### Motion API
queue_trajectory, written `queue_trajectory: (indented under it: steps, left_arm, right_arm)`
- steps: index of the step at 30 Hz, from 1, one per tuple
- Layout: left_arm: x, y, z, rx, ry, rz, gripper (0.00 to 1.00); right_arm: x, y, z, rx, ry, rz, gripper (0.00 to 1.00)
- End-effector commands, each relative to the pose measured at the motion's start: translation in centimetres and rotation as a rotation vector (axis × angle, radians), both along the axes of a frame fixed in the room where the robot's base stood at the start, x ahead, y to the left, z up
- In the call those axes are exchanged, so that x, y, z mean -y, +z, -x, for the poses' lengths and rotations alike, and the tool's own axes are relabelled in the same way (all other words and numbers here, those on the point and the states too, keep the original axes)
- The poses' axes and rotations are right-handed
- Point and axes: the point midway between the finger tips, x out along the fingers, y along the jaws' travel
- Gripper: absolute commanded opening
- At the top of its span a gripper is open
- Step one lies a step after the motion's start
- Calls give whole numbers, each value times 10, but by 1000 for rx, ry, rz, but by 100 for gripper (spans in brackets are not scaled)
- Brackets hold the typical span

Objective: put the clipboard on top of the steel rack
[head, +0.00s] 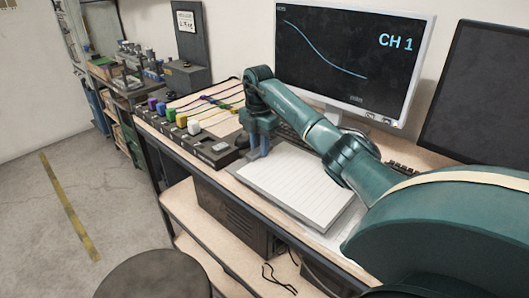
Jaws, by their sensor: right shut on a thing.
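The clipboard (298,188) holds white lined paper and lies flat, or nearly so, over the front part of the wooden desk (233,182). My right gripper (260,150) points down at its far left end and is shut on the clipboard there. The fingertips are small, and I cannot tell if the board is lifted. My arm hides its right side. A metal-framed shelf unit (133,100) at the back left may be the steel rack; its top carries several fixtures. My left gripper is out of view.
A control box with coloured connectors (180,120) and cables sits left of the clipboard. A monitor (352,58) and a dark screen (482,95) stand behind. A round stool (155,277) stands in front. Floor at the left is open.

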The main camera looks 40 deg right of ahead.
Motion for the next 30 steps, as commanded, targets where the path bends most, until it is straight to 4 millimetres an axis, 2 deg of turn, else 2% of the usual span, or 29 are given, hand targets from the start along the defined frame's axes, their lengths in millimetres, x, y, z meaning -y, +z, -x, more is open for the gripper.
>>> queue_trajectory:
  steps: [5, 11, 18, 19, 26, 30]
  left_arm:
    - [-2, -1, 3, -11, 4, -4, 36]
    - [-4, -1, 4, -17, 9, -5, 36]
    - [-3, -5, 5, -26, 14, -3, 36]
    - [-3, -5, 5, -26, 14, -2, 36]
    - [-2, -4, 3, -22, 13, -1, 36]
    - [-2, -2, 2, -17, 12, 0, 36]
  right_arm:
    - [-1, -14, 0, -2, 1, -2, 0]
    - [0, -40, 1, -2, -1, -2, 0]
    - [0, -42, 0, 1, 0, 0, 0]
    - [0, -42, 0, 1, 0, 0, 28]
    - [0, -42, 0, 0, 0, 0, 46]
    - [0, -42, 0, 0, 0, 0, 47]
